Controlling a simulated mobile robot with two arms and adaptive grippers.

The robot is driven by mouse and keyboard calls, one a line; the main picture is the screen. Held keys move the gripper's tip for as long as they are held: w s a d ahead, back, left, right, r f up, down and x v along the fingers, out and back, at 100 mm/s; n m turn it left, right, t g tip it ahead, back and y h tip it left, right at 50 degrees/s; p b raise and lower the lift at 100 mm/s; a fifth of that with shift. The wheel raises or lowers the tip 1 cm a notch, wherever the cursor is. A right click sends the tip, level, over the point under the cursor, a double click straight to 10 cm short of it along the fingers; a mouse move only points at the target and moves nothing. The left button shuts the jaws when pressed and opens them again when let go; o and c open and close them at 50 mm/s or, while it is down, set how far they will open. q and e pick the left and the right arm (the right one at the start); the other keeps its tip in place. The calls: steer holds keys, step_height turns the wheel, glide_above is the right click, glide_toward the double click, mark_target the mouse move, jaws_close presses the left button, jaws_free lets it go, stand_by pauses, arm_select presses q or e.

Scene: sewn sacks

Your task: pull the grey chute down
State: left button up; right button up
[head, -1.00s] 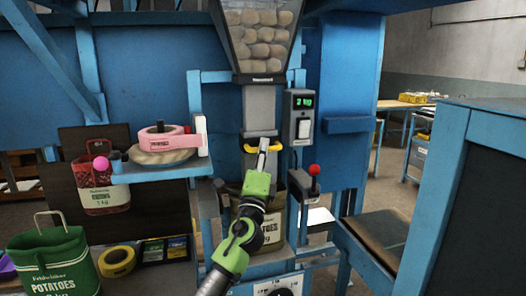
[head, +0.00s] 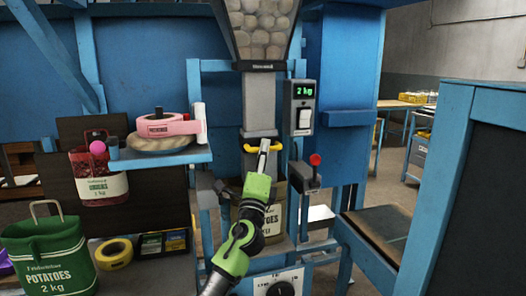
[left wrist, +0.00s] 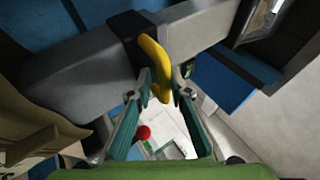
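The grey chute (head: 259,102) hangs below the hopper, with a dark lower collar and a yellow handle (head: 278,147) at its front. My left gripper (head: 264,147) is at this handle, its arm rising from below. In the left wrist view the yellow handle (left wrist: 152,62) lies between the two fingers (left wrist: 162,88), which look closed in on it. A sack marked POTATOES (head: 276,212) stands under the chute, partly hidden by my arm. My right gripper is not in view.
A scale display (head: 303,92) reads 2 kg, with a red-knobbed lever (head: 315,160) below it. A green potato sack (head: 48,252) stands front left. A blue-framed panel (head: 450,190) is at right.

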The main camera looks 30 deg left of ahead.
arm_select(q)
steer(key=v, duration=1.2)
stand_by(0.4)
steer(key=w+d+f+n+g+h, duration=0.1)
steer(key=w+f+g+h, duration=0.15)
steer(key=f, duration=1.15)
steer(key=w+d+f+n+g+h, duration=0.1)
steer(key=w+f+g+h, duration=0.15)
steer(key=f, duration=1.15)
steer(key=s+d+f+n+g+h, duration=0.1)
steer(key=s+d+f+n+g, duration=0.2)
steer(key=f, duration=0.9)
steer(key=s+d+f+g+h, duration=0.15)
steer(key=s+f, duration=0.45)
steer(key=f, duration=0.6)
steer(key=s+d+f+n+g, duration=0.35)
steer(key=s+f+g, duration=0.25)
steer(key=s+f, duration=1.25)
steer(key=s+d+f+n+g, duration=0.1)
steer(key=s+f, duration=0.2)
steer(key=s, duration=0.6)
steer(key=s+d+f+n+g+h, duration=0.1)
steer(key=s+f, duration=0.3)
steer(key=s, duration=0.6)
steer(key=s+d+f+n+g+h+p, duration=0.1)
steer(key=s+d+f+n+g, duration=0.2)
steer(key=s, duration=0.6)
steer(key=shift+s+d+f, duration=0.2)
steer(key=shift+s+f, duration=0.15)
steer(key=shift+f, duration=0.35)
